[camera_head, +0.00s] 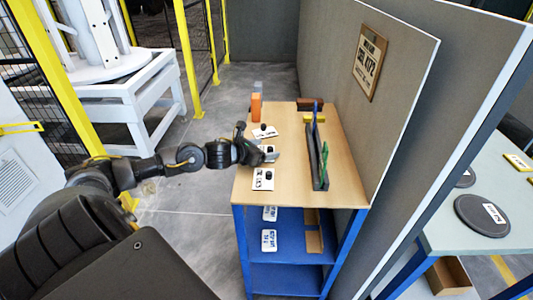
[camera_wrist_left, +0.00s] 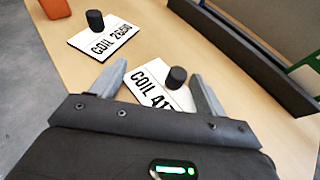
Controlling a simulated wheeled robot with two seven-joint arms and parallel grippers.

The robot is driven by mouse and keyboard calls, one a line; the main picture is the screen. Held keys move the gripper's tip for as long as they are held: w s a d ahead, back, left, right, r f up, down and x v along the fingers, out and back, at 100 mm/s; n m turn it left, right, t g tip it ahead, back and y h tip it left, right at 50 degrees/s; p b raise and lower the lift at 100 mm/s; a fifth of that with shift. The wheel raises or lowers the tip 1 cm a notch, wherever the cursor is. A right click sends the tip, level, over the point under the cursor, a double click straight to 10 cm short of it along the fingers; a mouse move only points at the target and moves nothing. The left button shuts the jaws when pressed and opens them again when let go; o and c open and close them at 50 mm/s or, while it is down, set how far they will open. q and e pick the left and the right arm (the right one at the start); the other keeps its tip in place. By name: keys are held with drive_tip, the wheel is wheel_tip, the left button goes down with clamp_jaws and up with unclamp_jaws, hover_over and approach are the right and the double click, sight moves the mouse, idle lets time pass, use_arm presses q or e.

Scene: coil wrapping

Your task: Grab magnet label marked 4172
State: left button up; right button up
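A white label (camera_wrist_left: 155,90) with a black knob (camera_wrist_left: 176,77) lies on the wooden tabletop in the left wrist view. Its text reads COIL 417, and the last digit is hidden by my gripper. My left gripper (camera_wrist_left: 160,84) is open, with one finger on each side of this label. I cannot tell whether either finger touches it. In the head view my left gripper (camera_head: 273,156) is low over the table's left side and partly covers the label (camera_head: 267,148). My right gripper is not in view.
A COIL 2650 label (camera_wrist_left: 104,40) lies just beyond. Another label (camera_head: 263,181) lies nearer on the table (camera_head: 292,188). An orange object (camera_head: 256,107) stands at the far left, and a dark rack (camera_head: 318,160) runs along the right. A grey partition (camera_head: 375,120) borders the table's right side.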

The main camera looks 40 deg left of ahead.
use_arm(q)
drive_tip(key=shift+s, duration=0.1)
clamp_jaws()
idle(0.4)
